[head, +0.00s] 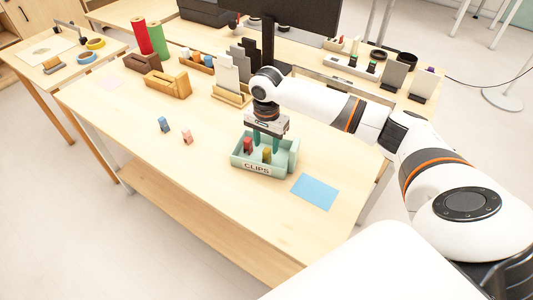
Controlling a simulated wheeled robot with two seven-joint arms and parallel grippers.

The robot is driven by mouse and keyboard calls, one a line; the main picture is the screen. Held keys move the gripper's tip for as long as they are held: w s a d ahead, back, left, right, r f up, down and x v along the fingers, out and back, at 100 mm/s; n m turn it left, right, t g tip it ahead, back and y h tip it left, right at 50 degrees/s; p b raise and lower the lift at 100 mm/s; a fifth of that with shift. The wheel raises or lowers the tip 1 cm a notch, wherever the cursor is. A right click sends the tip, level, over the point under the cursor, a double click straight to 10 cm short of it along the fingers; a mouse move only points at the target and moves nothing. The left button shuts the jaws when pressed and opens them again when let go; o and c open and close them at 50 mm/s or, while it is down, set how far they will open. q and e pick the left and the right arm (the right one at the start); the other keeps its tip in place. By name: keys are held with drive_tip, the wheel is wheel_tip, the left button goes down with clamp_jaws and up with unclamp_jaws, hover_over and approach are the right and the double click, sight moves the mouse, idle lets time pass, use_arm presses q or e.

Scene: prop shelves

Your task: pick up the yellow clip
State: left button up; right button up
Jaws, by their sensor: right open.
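The yellow clip (267,157) stands in the pale green tray labelled CLIPS (284,169), in the right-hand part of it. A red clip (248,146) stands to its left in the same tray. My right gripper (268,141) points down over the tray with its greenish fingers reaching into it, close around or just behind the yellow clip's top. It is open; I cannot tell whether a finger touches the clip. The clip's lower part is hidden by the tray's front wall. My left gripper is out of view.
A blue clip (164,124) and a pink clip (187,136) stand on the table left of the tray. A flat blue sheet (315,191) lies to the right. Wooden holders (168,84) and card racks (231,94) stand behind. The table's front left is clear.

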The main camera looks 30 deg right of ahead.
sight(267, 150)
wheel_tip(267, 150, down, 4)
drive_tip(key=shift+d+f, duration=0.15)
drive_tip(key=shift+f, duration=0.05)
drive_tip(key=shift+c, duration=0.5)
clamp_jaws()
drive_tip(key=shift+r, duration=0.1)
